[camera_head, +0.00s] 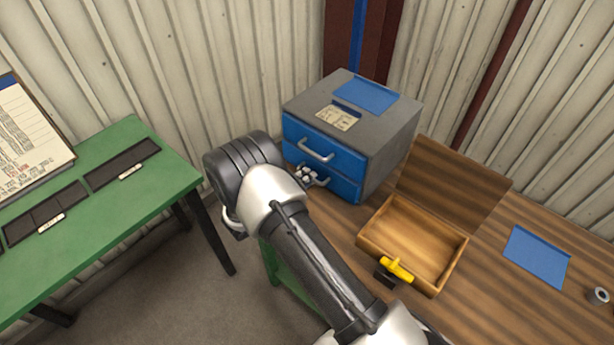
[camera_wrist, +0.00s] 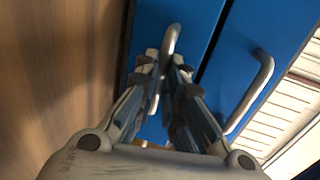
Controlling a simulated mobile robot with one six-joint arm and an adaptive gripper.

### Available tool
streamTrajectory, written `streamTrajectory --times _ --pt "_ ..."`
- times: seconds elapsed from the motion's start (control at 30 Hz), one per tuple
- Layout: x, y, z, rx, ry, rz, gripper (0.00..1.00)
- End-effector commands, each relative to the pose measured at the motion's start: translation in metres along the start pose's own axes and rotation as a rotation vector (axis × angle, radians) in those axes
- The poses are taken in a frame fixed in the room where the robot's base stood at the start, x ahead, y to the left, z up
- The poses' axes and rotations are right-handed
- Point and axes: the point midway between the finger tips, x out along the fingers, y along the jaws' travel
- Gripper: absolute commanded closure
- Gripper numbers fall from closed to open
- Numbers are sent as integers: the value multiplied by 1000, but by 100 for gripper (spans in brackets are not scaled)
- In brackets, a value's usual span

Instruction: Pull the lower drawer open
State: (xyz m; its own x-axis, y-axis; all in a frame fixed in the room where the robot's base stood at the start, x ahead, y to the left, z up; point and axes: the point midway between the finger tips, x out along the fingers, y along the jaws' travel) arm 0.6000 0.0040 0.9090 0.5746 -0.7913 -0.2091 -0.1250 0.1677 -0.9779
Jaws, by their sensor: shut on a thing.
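A grey cabinet (camera_head: 390,132) with two blue drawers stands on the wooden bench. The lower drawer (camera_head: 343,186) looks about flush with the upper drawer (camera_head: 345,160), so it appears shut. My gripper (camera_head: 309,176) is at the lower drawer's front. In the wrist view, my gripper (camera_wrist: 165,72) is shut on the lower drawer's handle (camera_wrist: 170,38), whose upper end shows beyond the fingertips. The upper drawer's handle (camera_wrist: 252,92) is free, to the right of the fingers. My arm hides part of the drawer front's left side in the head view.
An open wooden box (camera_head: 372,238) with a yellow-handled item (camera_head: 397,269) stands on the wooden bench (camera_head: 490,300), right of my arm. A blue sheet (camera_head: 537,257) lies farther right. A green table (camera_head: 120,215) is at left. Floor (camera_head: 170,290) is open between them.

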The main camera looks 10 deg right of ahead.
Motion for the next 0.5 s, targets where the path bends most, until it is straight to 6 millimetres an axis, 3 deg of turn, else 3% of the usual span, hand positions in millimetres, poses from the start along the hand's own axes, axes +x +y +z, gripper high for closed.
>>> streamTrajectory --times 0.5 --pt "-100 22 1 -2 -4 1 100"
